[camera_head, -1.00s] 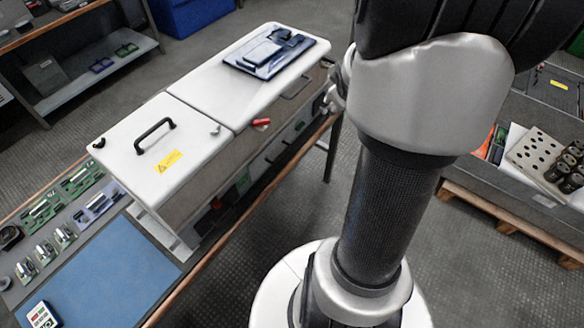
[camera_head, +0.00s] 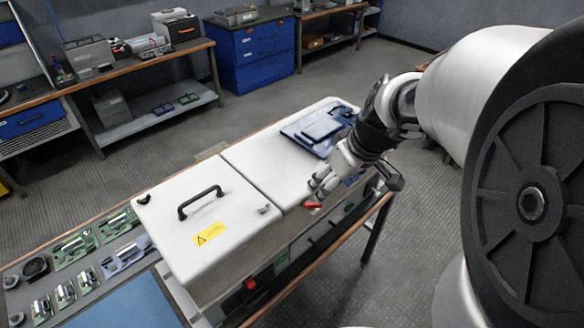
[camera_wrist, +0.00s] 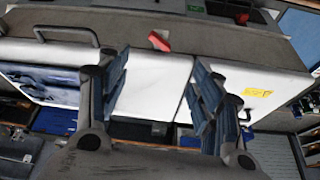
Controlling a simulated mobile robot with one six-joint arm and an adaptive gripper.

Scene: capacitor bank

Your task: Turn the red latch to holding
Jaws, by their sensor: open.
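The red latch (camera_head: 313,205) sits on the front edge of the white cabinet (camera_head: 250,155), near the seam between its two lids. In the wrist view the red latch (camera_wrist: 159,41) lies ahead of the fingertips and roughly between them, tilted. My gripper (camera_head: 328,182) is just above and beside the latch in the head view, over the right lid's front edge. In the wrist view my gripper (camera_wrist: 161,60) is open, with its two fingers spread wide and nothing between them. I cannot see contact with the latch.
The left lid carries a black handle (camera_head: 201,200) and a yellow warning label (camera_head: 209,234). A dark blue tray (camera_head: 318,128) lies on the right lid behind my gripper. Small parts (camera_head: 75,248) stand on the bench at left. Open floor lies right of the bench.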

